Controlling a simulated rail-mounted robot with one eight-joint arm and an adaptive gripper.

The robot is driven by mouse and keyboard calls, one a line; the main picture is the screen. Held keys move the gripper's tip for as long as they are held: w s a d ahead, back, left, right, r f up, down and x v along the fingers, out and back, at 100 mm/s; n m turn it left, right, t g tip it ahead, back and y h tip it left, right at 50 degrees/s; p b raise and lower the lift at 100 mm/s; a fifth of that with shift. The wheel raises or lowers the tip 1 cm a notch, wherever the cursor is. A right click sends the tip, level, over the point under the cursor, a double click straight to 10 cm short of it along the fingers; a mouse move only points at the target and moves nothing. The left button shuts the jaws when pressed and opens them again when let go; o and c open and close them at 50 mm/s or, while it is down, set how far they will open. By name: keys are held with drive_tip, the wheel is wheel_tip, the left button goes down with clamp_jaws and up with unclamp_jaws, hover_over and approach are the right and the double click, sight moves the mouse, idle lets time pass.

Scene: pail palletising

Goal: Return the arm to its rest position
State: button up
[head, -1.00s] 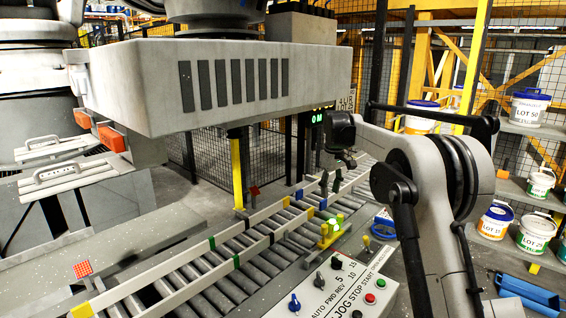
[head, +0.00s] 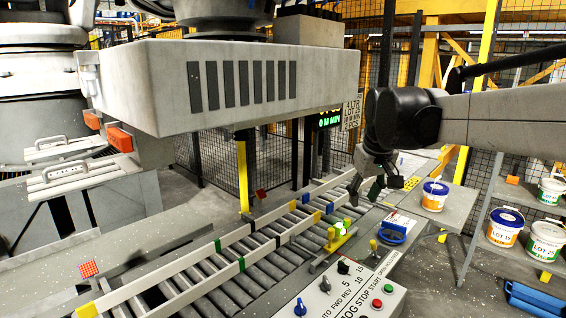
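My arm reaches in from the right in the head view. My gripper (head: 375,190) hangs fingers down at its end, above the far right part of the roller conveyor. Its fingers look spread apart, with nothing seen between them. A white pail with a blue lid and orange label (head: 434,196) stands on the grey table (head: 458,203) right of my gripper, apart from it.
The roller conveyor (head: 262,262) has low side rails. A control panel (head: 350,290) with knobs and buttons stands in front. A large grey machine head (head: 240,85) overhangs the conveyor. Shelves at right hold white pails, including a blue-lidded one (head: 504,227).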

drive_tip(key=s+f+m+t, duration=0.1)
drive_tip(key=s+f, duration=0.3)
drive_tip(key=s, duration=0.5)
drive_tip(key=s+f+m+t, duration=0.1)
drive_tip(key=s+f, duration=0.3)
drive_tip(key=s, duration=0.5)
drive_tip(key=s+f+m+t+b, duration=0.1)
drive_tip(key=s+f, duration=0.3)
drive_tip(key=s, duration=0.5)
drive_tip(key=shift+s+d+f, duration=0.15)
drive_tip(key=shift+d+f, duration=0.1)
drive_tip(key=shift+d, duration=0.05)
